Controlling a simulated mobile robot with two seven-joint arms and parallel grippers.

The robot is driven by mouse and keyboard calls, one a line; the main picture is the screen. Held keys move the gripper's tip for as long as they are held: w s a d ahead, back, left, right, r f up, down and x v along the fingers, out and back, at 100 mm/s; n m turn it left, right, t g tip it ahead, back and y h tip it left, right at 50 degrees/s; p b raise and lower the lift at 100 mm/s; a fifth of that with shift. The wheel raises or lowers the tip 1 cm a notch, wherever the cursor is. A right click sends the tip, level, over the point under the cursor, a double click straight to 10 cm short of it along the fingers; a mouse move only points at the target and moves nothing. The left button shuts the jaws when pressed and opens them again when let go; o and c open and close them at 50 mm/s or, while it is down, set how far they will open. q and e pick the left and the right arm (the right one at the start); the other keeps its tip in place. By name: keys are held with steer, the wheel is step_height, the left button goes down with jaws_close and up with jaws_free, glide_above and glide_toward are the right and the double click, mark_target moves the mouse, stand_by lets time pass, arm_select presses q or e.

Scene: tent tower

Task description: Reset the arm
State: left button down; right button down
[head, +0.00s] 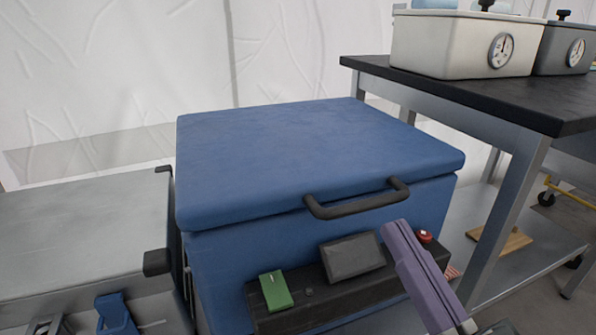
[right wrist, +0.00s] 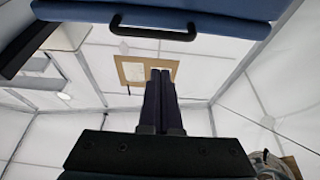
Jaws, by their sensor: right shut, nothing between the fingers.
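My right gripper (head: 397,232) shows purple at the lower right of the head view, in front of the blue box (head: 220,265). In the right wrist view its two dark fingers (right wrist: 161,74) are together and empty. The blue box has a blue lid (head: 300,150), which is down, with a dark handle (head: 357,204) on its front edge. The fingers appear just below and right of the handle and do not hold it. The handle also shows in the right wrist view (right wrist: 153,31). My left gripper is out of view.
A control panel with a dark screen (head: 352,256), a green block (head: 276,291) and a red button (head: 425,236) is on the box front. A grey case (head: 80,235) stands left. A black-topped table (head: 500,100) with a white box (head: 450,42) stands right.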

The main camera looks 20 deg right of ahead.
step_height(320, 180, up, 12)
steer(key=g+p, duration=1)
steer(key=p, duration=0.9)
steer(key=s+r+n+g+p, duration=0.2)
steer(key=s+r+g+p, duration=0.7)
steer(key=s+r+p, duration=0.55)
step_height(320, 180, up, 36)
steer(key=p, duration=3.6)
steer(key=shift+w+h+p, duration=0.3)
steer(key=shift+w+p, duration=0.05)
steer(key=shift+w, duration=0.05)
steer(key=shift+d, duration=0.1)
